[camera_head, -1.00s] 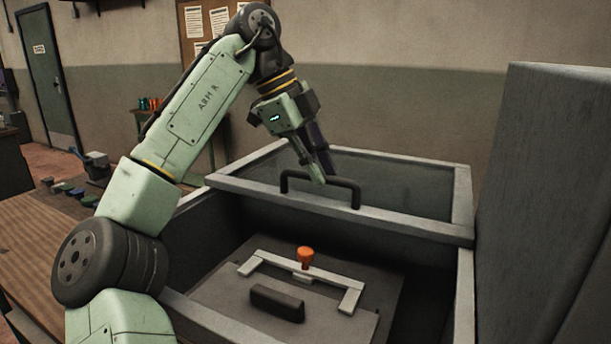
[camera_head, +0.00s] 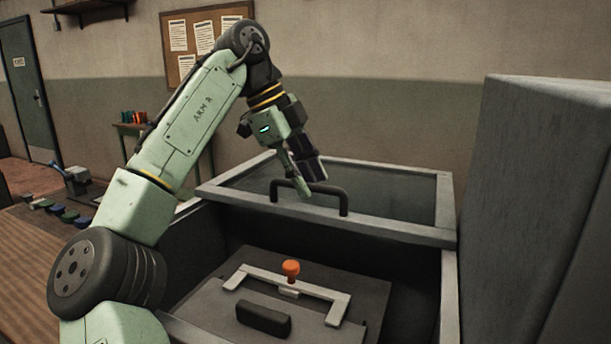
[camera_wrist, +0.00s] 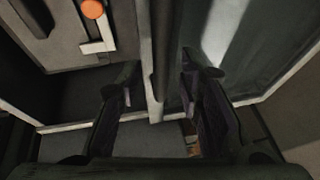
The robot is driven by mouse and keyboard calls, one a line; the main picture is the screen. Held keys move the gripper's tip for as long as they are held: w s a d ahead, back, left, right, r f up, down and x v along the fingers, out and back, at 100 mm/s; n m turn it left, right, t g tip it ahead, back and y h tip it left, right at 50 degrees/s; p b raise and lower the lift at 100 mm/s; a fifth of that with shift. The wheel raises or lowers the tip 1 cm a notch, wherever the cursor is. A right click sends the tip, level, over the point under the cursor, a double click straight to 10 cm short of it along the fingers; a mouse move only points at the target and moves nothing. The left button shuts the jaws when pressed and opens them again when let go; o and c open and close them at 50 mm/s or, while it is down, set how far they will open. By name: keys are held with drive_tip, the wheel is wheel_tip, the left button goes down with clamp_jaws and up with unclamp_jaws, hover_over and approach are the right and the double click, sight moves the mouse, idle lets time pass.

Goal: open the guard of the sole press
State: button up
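The guard (camera_head: 395,231) is a light-framed panel with a see-through pane, lying over the rear part of the grey press box (camera_head: 449,300). The front part of the box is uncovered. A dark bar handle (camera_head: 344,200) stands on the guard's front rail. My gripper (camera_head: 305,188) is at this handle, pointing down. In the wrist view, my gripper's two fingers (camera_wrist: 162,80) are apart, with the dark handle bar (camera_wrist: 161,40) running between them. I see gaps beside the bar; contact is not clear.
Inside the box are a plate with a light bracket (camera_head: 335,310), an orange knob (camera_head: 291,267) and a dark block (camera_head: 263,319). A tall grey block (camera_head: 540,200) stands close on the right. A wooden bench (camera_head: 30,250) with small items is at left.

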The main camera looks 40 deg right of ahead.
drive_tip(key=v, duration=0.3)
drive_tip(key=shift+w+a+r, duration=0.15)
drive_tip(key=shift+r, duration=0.1)
drive_tip(key=w+a, duration=0.6)
drive_tip(key=a, duration=0.3)
drive_tip(key=shift+w+a+f, duration=0.2)
drive_tip(key=shift+w+a, duration=0.05)
drive_tip(key=shift+a, duration=0.1)
